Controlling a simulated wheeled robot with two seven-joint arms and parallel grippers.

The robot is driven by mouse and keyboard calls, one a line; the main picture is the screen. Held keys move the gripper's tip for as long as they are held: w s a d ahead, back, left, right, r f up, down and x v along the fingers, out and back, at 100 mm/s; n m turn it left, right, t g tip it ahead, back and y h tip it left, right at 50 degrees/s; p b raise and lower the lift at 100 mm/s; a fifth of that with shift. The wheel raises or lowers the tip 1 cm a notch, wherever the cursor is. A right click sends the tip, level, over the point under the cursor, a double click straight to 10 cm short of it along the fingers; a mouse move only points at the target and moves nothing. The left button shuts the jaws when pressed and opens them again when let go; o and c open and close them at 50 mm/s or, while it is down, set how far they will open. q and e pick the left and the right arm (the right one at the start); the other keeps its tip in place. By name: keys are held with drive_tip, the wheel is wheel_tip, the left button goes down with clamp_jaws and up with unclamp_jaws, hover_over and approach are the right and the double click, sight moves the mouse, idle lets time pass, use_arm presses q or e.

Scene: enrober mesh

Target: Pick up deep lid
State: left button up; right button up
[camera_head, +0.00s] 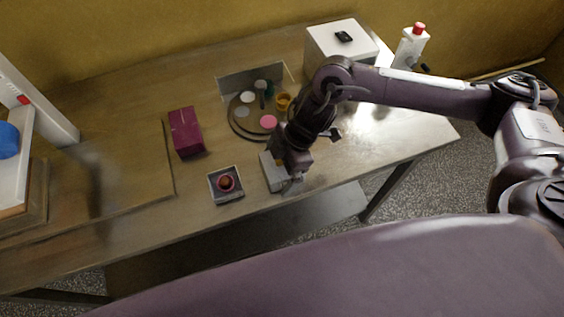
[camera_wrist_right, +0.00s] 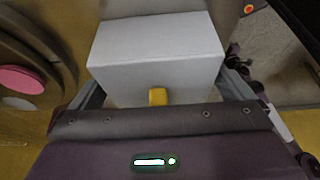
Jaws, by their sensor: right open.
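A pale grey, box-shaped piece that looks like the deep lid (camera_head: 271,172) sits near the table's front edge, partly hidden behind my right gripper (camera_head: 291,178). In the right wrist view the lid (camera_wrist_right: 155,45) fills the middle, with a small yellow knob (camera_wrist_right: 158,97) on its near side. The fingers of my right gripper (camera_wrist_right: 163,88) show open on either side of the lid. I cannot tell whether they touch it. An open grey square box (camera_head: 226,198) with a round red item (camera_head: 226,183) inside stands to its left. My left gripper is not in view.
A round dark tray (camera_head: 240,129) with coloured discs and small pots lies behind the lid. A magenta box (camera_head: 186,131) stands to the left. A white box (camera_head: 340,44) and a red-capped white bottle (camera_head: 411,46) stand at the back right. Table front between is clear.

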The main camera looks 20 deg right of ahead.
drive_tip(key=c, duration=0.9)
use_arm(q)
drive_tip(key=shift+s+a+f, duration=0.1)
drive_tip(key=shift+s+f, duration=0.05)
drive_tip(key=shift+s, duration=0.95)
use_arm(e)
drive_tip(key=shift+r, duration=0.1)
